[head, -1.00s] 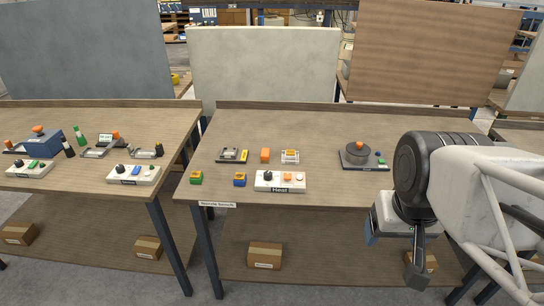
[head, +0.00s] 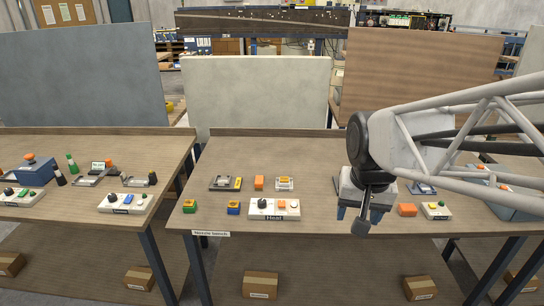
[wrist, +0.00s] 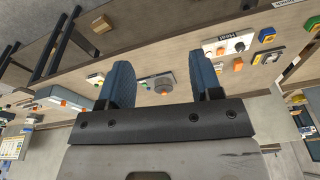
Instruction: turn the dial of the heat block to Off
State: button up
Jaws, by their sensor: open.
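The heat block (head: 280,209) is a white control box with a front label reading "Heat", near the front edge of the middle bench. Its black dial (head: 263,204) is on the left of its top, with an orange and a pale button to the right. The dial's setting is too small to read. In the wrist view the heat block (wrist: 222,49) is upside down at upper right, beyond the right finger. My gripper (head: 358,213) is open and empty, above the bench to the right of the heat block. The wrist view shows its two blue fingers (wrist: 162,72) apart.
A green-and-yellow block (head: 190,206) and a blue-and-yellow block (head: 233,208) sit left of the heat block. An orange block (head: 259,183) stands behind it. A round grey device (wrist: 158,84) shows between my fingers. An orange block (head: 407,210) lies right of my gripper.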

jog(key=w+a+f+m+g, duration=0.15)
jog(key=w+a, duration=0.25)
jog(key=w, duration=0.4)
jog(key=w+a+f+m+t, duration=0.1)
jog(key=w+a+f, duration=0.25)
jog(key=w, duration=0.55)
jog(key=m+g, duration=0.2)
send_over(262, 201)
jog(key=shift+t, duration=0.25)
jog(key=f, duration=1.1)
jog(key=shift+s+d, duration=0.15)
jog(key=shift+d, duration=0.15)
jog(key=shift+w+a+f, duration=0.25)
jog(key=shift+a+f, duration=0.1)
jog(key=shift+f, duration=0.05)
jog(key=shift+f, duration=3.9)
